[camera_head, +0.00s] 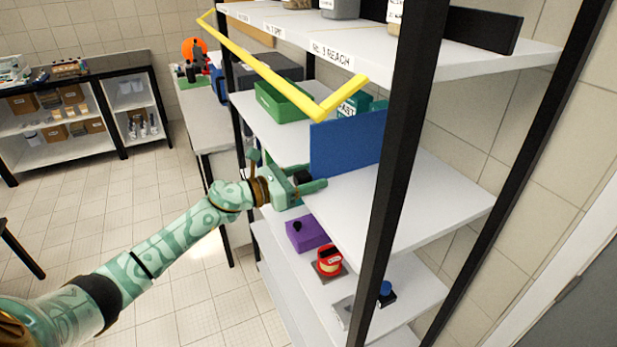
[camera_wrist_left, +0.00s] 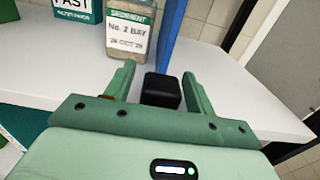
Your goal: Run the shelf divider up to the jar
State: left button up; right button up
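The shelf divider is an upright blue panel (camera_head: 345,142) on the middle white shelf. It also shows in the left wrist view (camera_wrist_left: 171,38), with a black block (camera_wrist_left: 161,91) at its near end. The jar (camera_wrist_left: 131,38), labelled "No. 2", stands just left of the divider in the left wrist view, a narrow gap apart; I cannot make it out in the head view. My left gripper (camera_head: 314,175) is at the shelf's front edge, its open fingers (camera_wrist_left: 159,70) on either side of the black block, with a gap showing at the left finger. My right gripper is out of view.
A teal box (camera_wrist_left: 78,10) marked "FAST" and a green bin (camera_head: 285,102) stand left of the divider. A yellow bar (camera_head: 270,75) runs above along the shelf front. A black post (camera_head: 398,150) rises to the right. The shelf right of the divider (camera_head: 430,195) is clear.

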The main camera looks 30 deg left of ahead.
pick_arm(q)
jog(key=shift+s, duration=0.1)
jog(key=b+v, duration=0.3)
jog(key=v, duration=1.3)
jog(key=shift+a, duration=0.1)
